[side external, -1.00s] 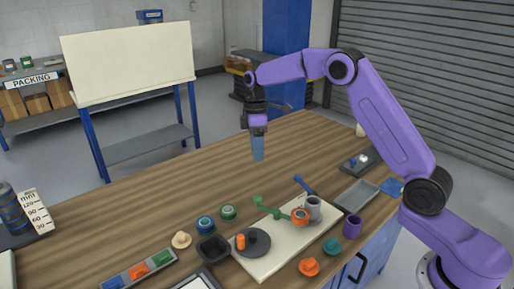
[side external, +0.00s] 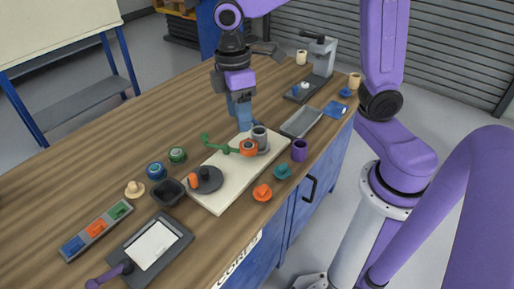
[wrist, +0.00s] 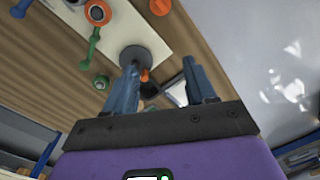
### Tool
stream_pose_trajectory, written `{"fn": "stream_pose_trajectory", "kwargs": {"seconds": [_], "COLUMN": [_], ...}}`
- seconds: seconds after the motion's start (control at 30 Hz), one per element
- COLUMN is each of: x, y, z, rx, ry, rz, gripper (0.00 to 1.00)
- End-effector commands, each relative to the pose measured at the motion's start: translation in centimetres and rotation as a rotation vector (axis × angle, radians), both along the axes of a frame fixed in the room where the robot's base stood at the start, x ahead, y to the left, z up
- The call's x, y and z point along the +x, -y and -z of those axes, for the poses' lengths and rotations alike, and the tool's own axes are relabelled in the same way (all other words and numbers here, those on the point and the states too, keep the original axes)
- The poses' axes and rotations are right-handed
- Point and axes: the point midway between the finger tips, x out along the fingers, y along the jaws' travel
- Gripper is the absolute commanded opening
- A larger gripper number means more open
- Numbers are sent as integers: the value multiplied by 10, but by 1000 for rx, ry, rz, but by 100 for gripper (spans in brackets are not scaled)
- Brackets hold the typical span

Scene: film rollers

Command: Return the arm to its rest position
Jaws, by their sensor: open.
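My gripper (side external: 240,122), with blue fingers, points down and appears over the far edge of the white board (side external: 213,203); its height is hard to tell. In the wrist view its two fingers (wrist: 163,78) stand apart with nothing between them. The board carries a green arm (side external: 222,147), an orange roller (side external: 249,149), a grey cup-like roller (side external: 260,137) and a dark disc (side external: 209,181) with an orange peg (side external: 193,181). The fingers hide part of the area behind the grey roller.
A purple cup (side external: 299,150), teal knob (side external: 282,171) and orange knob (side external: 262,193) stand along the near edge. A grey tray (side external: 301,123) lies right of the board. A tablet (side external: 153,246) and colored-block rack (side external: 96,232) are left. The far-left tabletop is clear.

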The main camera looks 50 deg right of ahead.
Motion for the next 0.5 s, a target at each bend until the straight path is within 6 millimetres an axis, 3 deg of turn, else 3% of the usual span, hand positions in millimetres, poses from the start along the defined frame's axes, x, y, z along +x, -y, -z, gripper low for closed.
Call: {"fn": "stream_pose_trajectory", "kwargs": {"seconds": [0.1, 0.3, 0.5], "x": [-46, -114, -160], "y": [7, 30, 54], "z": [0, 7, 17], "rx": [0, 7, 18], "ry": [22, 52, 74], "rz": [-16, -34, -46], "gripper": [55, 55, 55]}}
